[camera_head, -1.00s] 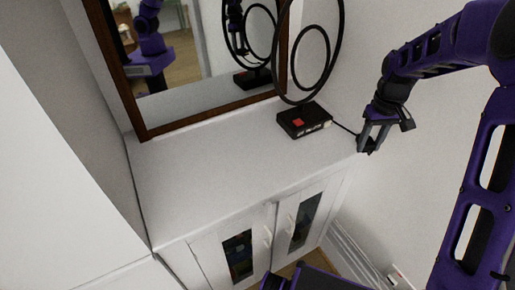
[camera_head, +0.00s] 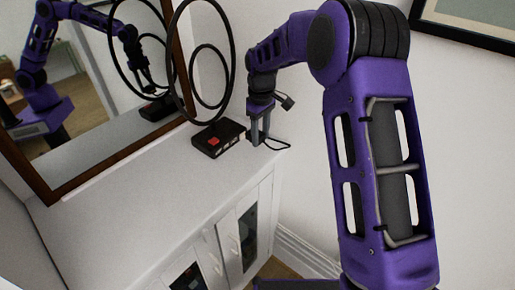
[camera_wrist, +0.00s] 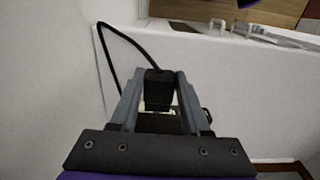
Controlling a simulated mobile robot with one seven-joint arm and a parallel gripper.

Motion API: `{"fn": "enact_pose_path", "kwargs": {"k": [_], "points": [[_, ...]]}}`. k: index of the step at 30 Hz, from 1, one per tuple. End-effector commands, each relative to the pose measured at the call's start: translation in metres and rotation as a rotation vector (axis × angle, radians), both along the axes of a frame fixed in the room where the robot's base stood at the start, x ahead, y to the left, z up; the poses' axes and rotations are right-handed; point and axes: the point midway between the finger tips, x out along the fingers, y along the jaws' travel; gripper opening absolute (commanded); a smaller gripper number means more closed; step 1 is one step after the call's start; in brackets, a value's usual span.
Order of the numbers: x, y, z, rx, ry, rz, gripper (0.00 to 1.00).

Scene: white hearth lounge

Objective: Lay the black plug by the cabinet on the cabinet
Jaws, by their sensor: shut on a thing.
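The white cabinet (camera_head: 150,195) has a flat top with a mirror behind it. My gripper (camera_head: 258,141) is low at the right end of the cabinet top, just right of a black box. In the wrist view my gripper (camera_wrist: 158,98) is shut on the black plug (camera_wrist: 158,90), which sits between the two fingers. A black cable loops from the plug to the left in the wrist view. In the head view the plug is hardly visible between the fingers, and a cable loop shows right beside them. I cannot tell whether the plug touches the top.
The black box (camera_head: 219,138) with a red patch stands on the cabinet top, below large black rings (camera_head: 233,60). A wood-framed mirror (camera_head: 60,183) stands at the back left. A white wall is close on the right. The cabinet top left of the box is clear.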

Motion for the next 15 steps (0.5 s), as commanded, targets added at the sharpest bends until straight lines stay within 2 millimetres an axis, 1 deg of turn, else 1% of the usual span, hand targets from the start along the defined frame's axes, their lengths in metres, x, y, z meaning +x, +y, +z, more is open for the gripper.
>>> {"fn": "enact_pose_path", "kwargs": {"k": [9,15], "points": [[-0.001,0.0,-0.046,-0.001,0.002,0.0,0.0],[0.0,0.0,-0.048,-0.001,-0.001,0.0,0.0]]}}
